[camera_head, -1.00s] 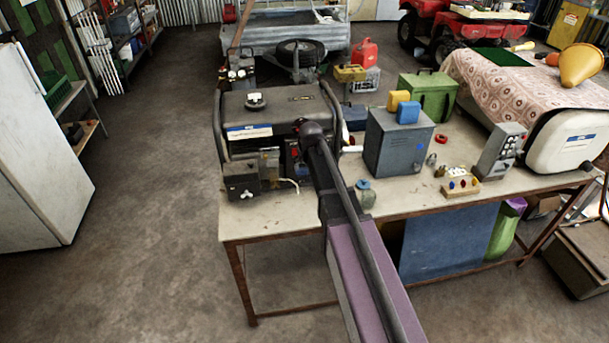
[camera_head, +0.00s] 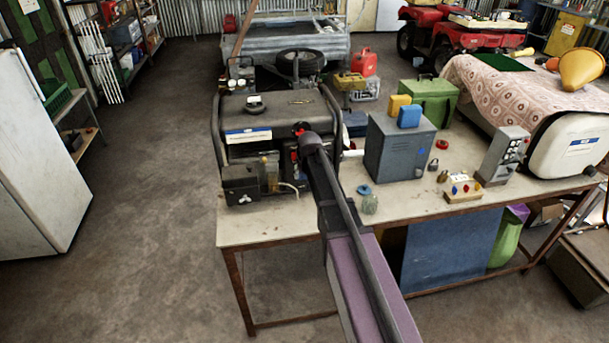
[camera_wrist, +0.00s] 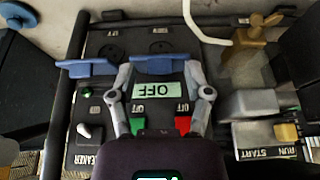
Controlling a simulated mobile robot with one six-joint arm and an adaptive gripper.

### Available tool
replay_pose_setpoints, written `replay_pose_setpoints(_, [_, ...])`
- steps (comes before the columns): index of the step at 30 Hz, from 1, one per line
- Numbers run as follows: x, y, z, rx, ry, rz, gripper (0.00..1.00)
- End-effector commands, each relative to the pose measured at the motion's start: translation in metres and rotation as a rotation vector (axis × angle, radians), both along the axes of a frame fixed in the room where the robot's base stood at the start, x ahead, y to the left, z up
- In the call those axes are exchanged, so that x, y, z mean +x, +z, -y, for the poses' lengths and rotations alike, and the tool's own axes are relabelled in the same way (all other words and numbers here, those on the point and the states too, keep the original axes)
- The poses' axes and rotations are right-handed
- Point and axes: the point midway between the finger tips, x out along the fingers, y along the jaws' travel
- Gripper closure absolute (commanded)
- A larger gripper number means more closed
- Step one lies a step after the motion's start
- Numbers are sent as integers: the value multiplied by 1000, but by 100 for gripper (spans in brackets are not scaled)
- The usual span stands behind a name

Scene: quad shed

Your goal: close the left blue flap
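In the wrist view a dark generator panel holds two blue flaps. The left one (camera_wrist: 86,68) and the right one (camera_wrist: 160,64) stick out below dark round sockets and look open. My gripper (camera_wrist: 159,72) is open, with its two grey fingers spread apart. The fingertips are at either side of the right flap; the left flap lies outside the left finger. Whether they touch a flap I cannot tell. In the head view the generator (camera_head: 275,112) stands on the bench, and my arm hides part of its front, including the flaps.
Floor at left is clear.

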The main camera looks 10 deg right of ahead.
Motion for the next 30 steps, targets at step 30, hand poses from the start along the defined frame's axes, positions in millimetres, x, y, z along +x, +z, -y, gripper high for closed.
replay_pose_setpoints(30, [-11, -20, 0, 0, 0, 203, 100])
